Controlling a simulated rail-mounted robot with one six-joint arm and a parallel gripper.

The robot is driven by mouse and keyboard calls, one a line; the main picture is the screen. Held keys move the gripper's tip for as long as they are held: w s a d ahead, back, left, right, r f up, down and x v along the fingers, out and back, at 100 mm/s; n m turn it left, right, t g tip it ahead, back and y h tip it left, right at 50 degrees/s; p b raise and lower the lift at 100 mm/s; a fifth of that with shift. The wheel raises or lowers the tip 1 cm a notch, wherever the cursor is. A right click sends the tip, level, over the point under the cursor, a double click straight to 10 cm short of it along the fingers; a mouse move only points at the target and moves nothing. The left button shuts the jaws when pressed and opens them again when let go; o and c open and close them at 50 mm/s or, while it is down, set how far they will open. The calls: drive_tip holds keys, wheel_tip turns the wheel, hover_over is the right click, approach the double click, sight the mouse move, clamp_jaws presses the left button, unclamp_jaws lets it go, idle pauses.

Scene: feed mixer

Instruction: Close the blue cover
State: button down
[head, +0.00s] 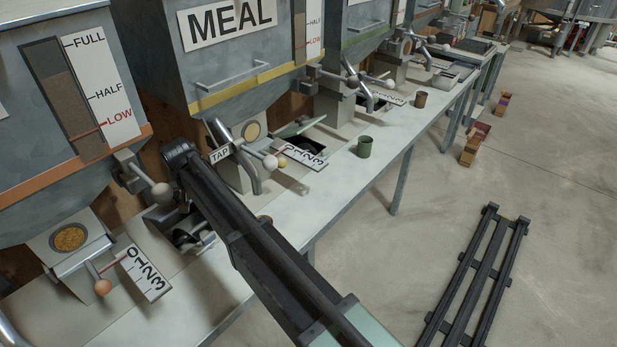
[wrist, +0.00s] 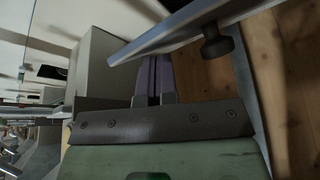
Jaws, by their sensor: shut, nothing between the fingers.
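A pale plate with a blue edge (wrist: 175,32), perhaps the blue cover, slants across the top of the wrist view, with a dark round knob or foot under it. In the wrist view my gripper (wrist: 153,62) has its two purplish fingers side by side and shut, with nothing between them. The fingertips are just below the plate in the picture; I cannot tell if they touch it. I cannot make out a blue cover there.
A greenish flap (head: 303,127) stands raised over a dark opening in the bench past my arm.

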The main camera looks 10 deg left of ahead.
drive_tip(key=shift+d+f+b, duration=0.8)
drive_tip(key=shift+f+b, duration=5.1)
drive_tip(key=shift+f, duration=0.2)
drive_tip(key=shift+s+d+r+p, duration=0.75)
drive_tip(key=shift+d+r+p, duration=0.15)
drive_tip(key=shift+d, duration=0.3)
drive_tip(key=shift+s+d+r+p, duration=0.75)
drive_tip(key=shift+d+r+p, duration=0.1)
drive_tip(key=shift+d, duration=0.35)
drive_tip(key=shift+s+d+r+p, duration=0.75)
drive_tip(key=shift+d+r+p, duration=0.15)
drive_tip(key=shift+d, duration=0.3)
drive_tip(key=shift+f, duration=0.1)
